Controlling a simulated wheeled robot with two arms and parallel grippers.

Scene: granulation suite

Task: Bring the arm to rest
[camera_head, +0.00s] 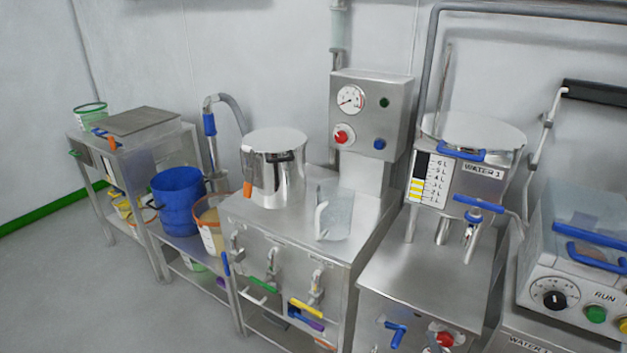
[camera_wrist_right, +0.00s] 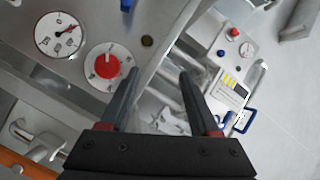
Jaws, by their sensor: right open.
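My right gripper (camera_wrist_right: 159,74) shows in the right wrist view, with its two dark fingers apart and nothing between them. Behind the fingers are a steel panel with a white-ringed red knob (camera_wrist_right: 104,66) and a round gauge (camera_wrist_right: 58,34). I cannot tell how far the fingertips are from that panel. I make out neither arm nor gripper in the head view. My left gripper shows in no frame.
In the head view, a steel bench (camera_head: 270,222) carries a pot (camera_head: 284,178) and a clear jug (camera_head: 335,215). A water tank (camera_head: 465,180) stands to its right, a blue bucket (camera_head: 178,203) to its left. The grey floor at left (camera_head: 60,280) is free.

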